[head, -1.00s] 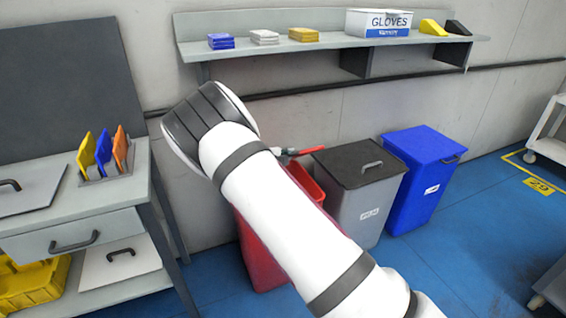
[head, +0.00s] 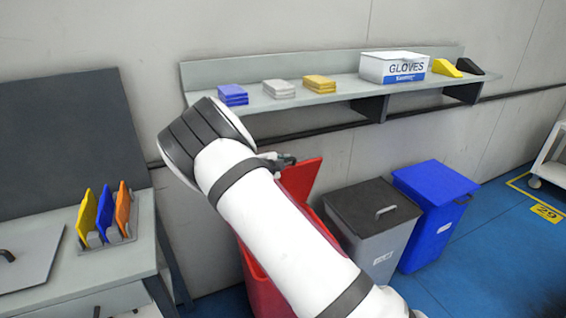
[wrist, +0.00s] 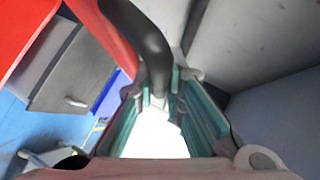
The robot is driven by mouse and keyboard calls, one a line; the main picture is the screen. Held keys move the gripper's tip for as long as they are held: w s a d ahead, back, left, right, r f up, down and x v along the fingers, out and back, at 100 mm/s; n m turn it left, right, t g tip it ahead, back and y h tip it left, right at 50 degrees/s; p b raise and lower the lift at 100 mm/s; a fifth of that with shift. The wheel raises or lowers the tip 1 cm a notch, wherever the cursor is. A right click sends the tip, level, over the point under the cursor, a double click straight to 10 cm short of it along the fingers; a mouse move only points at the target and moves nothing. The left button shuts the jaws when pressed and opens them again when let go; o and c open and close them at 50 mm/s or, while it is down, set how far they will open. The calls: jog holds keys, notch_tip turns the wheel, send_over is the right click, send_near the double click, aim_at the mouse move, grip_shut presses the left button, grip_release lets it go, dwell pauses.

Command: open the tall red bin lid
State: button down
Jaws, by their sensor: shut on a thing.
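The tall red bin (head: 262,282) stands left of the grey bin, largely hidden behind my white arm. Its red lid (head: 304,177) is tilted up steeply, its edge showing right of my arm. In the wrist view the red lid (wrist: 24,30) fills the upper left, with a dark curved handle (wrist: 148,40) reaching down between the fingers. My gripper (head: 284,161) is at the lid, mostly hidden by my arm in the head view. In the wrist view my gripper (wrist: 158,108) has its green-padded fingers on either side of the handle and is shut on it.
A grey bin (head: 375,245) with a dark lid and a blue bin (head: 440,210) stand shut to the right. A wall shelf (head: 345,90) with a gloves box (head: 394,68) hangs above. A workbench (head: 140,240) is at the left.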

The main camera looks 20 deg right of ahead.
jog(key=shift+w, duration=0.15)
jog(key=c, duration=1.7)
grip_release()
jog(key=shift+o, duration=0.2)
jog(key=v, duration=1.2)
jog(key=shift+r, duration=0.15)
